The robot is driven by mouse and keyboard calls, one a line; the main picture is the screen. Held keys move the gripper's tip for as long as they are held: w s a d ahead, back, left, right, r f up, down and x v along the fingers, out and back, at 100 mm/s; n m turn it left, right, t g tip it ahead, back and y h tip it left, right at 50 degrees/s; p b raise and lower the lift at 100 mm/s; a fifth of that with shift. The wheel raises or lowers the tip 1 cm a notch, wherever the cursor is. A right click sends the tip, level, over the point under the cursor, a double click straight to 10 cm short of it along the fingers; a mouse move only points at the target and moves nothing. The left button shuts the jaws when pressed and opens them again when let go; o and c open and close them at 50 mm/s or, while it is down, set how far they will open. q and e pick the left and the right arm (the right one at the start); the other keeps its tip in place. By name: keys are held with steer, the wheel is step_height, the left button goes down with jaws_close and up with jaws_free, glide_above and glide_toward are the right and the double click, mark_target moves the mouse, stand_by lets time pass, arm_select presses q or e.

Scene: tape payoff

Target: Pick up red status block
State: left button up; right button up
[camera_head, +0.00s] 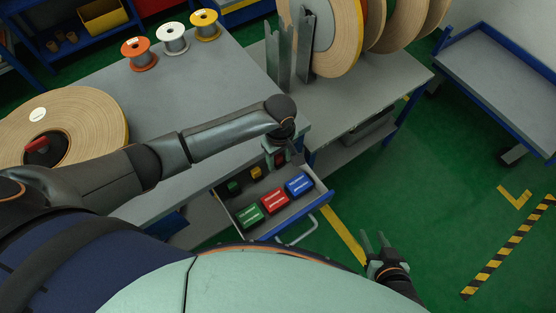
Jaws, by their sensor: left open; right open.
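A red block (273,201) with pale lettering lies in the front row of an open drawer (320,191), between a green block (249,215) and a blue block (299,184). Behind that row are a small green piece (233,187) and a small yellow piece (256,172). My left gripper (275,160) points down over the back right part of the drawer, behind the blue block. A small red patch shows at its fingers; I cannot tell what it belongs to. My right gripper (375,242) is open and empty, right of the drawer.
The grey table (215,85) holds a large tape roll (95,110) and orange, white and yellow spools (172,38). Large upright reels (338,35) stand on the right bench. A blue-edged cart (510,75) stands at right. Green floor is free below it.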

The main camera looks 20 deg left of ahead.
arm_select(q)
jaws_close()
stand_by(0.4)
stand_by(0.4)
